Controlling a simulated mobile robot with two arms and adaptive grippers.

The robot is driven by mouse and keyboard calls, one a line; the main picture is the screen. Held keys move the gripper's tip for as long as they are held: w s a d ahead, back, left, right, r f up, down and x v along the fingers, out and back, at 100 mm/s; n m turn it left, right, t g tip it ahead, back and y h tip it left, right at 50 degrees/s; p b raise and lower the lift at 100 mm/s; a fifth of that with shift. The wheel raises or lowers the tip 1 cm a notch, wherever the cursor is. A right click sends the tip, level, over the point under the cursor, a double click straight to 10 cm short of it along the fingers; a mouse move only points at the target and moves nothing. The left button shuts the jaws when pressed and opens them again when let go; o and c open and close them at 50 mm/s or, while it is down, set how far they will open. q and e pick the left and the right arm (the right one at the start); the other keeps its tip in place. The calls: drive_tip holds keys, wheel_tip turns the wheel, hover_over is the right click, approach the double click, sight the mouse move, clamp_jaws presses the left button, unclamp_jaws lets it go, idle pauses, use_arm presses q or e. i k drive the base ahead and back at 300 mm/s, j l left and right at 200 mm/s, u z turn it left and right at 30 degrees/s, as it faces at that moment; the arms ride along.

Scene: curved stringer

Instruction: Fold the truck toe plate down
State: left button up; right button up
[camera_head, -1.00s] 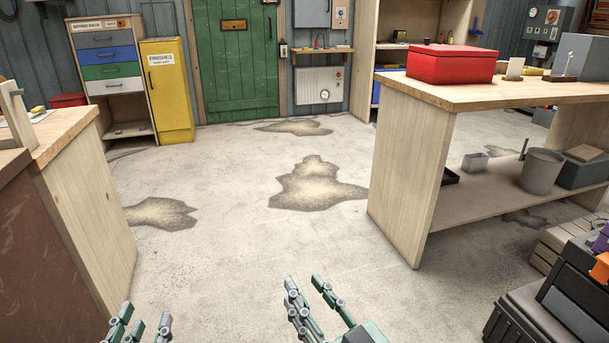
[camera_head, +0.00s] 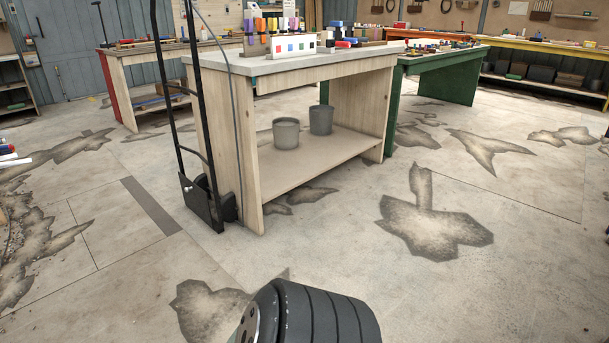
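A black hand truck (camera_head: 205,150) stands upright at the left end of a light wooden workbench. Its toe plate (camera_head: 201,204) is a dark flat panel low at the truck's foot. The plate looks upright against the frame rather than flat on the floor. A dark wheel (camera_head: 229,207) shows behind the plate. The truck's upper end is cut off by the top of the picture. Neither of my grippers is in view. A dark ribbed part of my own arm shows at the bottom middle, well apart from the truck.
The wooden workbench (camera_head: 265,184) carries colored items on top and two grey buckets (camera_head: 286,133) on its shelf. A green table (camera_head: 440,68) stands behind right. Stained concrete floor (camera_head: 330,235) lies open in front. A dark floor strip (camera_head: 150,206) lies left of the truck.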

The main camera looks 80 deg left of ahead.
sight(195, 197)
drive_tip(key=u, duration=3.55)
drive_tip(key=i+l, duration=0.15)
drive_tip(key=i, duration=0.3)
drive_tip(key=i+l, duration=0.1)
drive_tip(key=i, duration=0.35)
drive_tip(key=i+l+u, duration=0.1)
drive_tip(key=i, duration=0.4)
